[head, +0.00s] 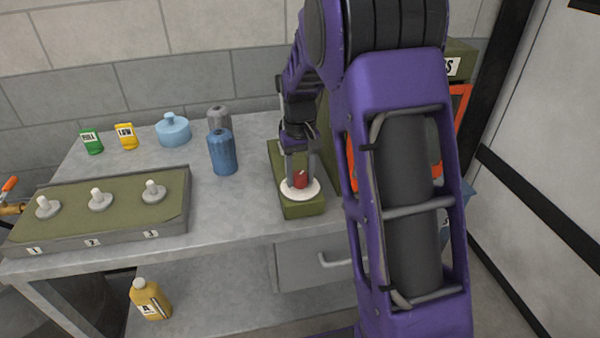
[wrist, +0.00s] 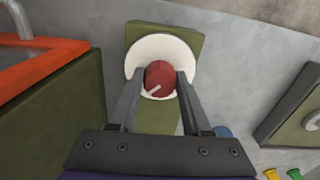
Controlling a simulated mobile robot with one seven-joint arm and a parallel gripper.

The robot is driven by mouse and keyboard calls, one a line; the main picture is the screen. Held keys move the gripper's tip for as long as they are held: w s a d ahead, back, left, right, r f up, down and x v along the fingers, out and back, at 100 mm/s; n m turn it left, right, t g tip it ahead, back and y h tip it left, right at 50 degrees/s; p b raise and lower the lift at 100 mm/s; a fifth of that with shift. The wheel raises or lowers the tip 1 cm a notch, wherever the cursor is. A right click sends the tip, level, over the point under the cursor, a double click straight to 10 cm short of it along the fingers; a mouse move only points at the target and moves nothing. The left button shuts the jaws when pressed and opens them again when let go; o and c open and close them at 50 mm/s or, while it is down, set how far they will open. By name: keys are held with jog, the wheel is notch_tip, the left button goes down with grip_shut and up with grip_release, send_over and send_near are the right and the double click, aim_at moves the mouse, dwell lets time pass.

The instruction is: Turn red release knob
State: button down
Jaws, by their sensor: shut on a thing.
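The red release knob (head: 300,179) stands on a white round plate (head: 312,192) on a green block (head: 303,209) on the table. In the wrist view the red knob (wrist: 160,78) has a pale pointer line that points to its lower left. The white plate (wrist: 140,47) and green block (wrist: 160,120) show around it. My gripper (head: 301,181) reaches down from above and is shut on the knob. In the wrist view my gripper (wrist: 160,84) has one finger on each side of the knob. My arm hides part of the area behind it in the head view.
A green panel with several white knobs (head: 100,205) lies at the left. Blue (head: 222,155) and grey (head: 218,117) bottles and a light blue can (head: 173,130) stand left of the block. An orange-rimmed green box (wrist: 50,110) stands close at the left in the wrist view.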

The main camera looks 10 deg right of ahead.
aim_at(300, 174)
jog(key=shift+m, duration=0.4)
jog(key=shift+c, duration=1.8)
grip_release()
notch_tip(300, 174, up, 18)
jog(key=shift+f+p, duration=0.25)
jog(key=shift+p, duration=0.2)
